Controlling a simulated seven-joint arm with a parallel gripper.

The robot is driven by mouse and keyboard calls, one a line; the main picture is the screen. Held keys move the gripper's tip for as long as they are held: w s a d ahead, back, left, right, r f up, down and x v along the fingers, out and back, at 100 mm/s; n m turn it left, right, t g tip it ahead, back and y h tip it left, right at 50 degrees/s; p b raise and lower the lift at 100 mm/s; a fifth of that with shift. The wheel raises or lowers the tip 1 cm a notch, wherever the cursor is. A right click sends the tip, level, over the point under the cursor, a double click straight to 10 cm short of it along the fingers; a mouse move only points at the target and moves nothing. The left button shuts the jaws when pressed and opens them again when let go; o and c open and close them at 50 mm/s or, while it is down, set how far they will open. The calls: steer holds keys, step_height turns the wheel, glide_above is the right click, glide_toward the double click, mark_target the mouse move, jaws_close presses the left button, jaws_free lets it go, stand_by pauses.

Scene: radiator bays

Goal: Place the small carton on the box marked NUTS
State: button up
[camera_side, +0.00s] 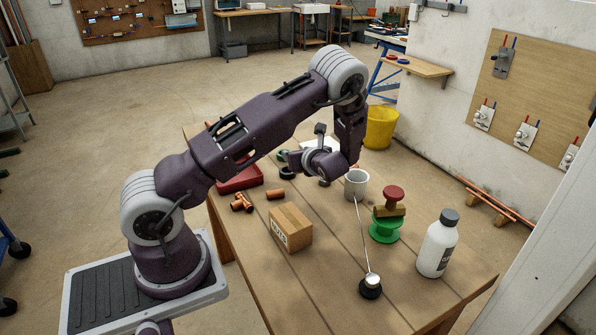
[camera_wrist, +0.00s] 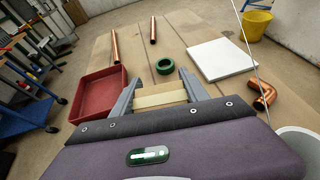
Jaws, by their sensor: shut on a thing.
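The box marked NUTS (camera_side: 290,228) is a brown cardboard box standing on the wooden table in the side view, with dark lettering on its front face. My gripper (camera_wrist: 157,82) is shut on a pale tan block, which looks like the small carton (camera_wrist: 160,95), in the wrist view. Only part of the carton shows between the two grey fingers. In the side view my wrist is over the table behind the NUTS box, and the fingers and carton cannot be made out clearly there. The NUTS box is not in the wrist view.
A red tray (camera_side: 240,180), copper fittings (camera_side: 242,202) and a grey mug (camera_side: 356,184) stand near the box. A green spool with a stamp (camera_side: 386,228), a thin rod on a dark base (camera_side: 370,289) and a white bottle (camera_side: 437,246) are to the right.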

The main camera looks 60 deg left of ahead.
steer(key=s+d+r, duration=0.4)
steer(key=d+r, duration=0.1)
steer(key=d, duration=0.3)
steer(key=r+n+g, duration=0.1)
steer(key=n+g, duration=0.1)
glide_above(284, 209)
step_height(284, 209, down, 7)
steer(key=shift+f, duration=0.1)
steer(key=shift+f, duration=0.1)
steer(key=o, duration=1.4)
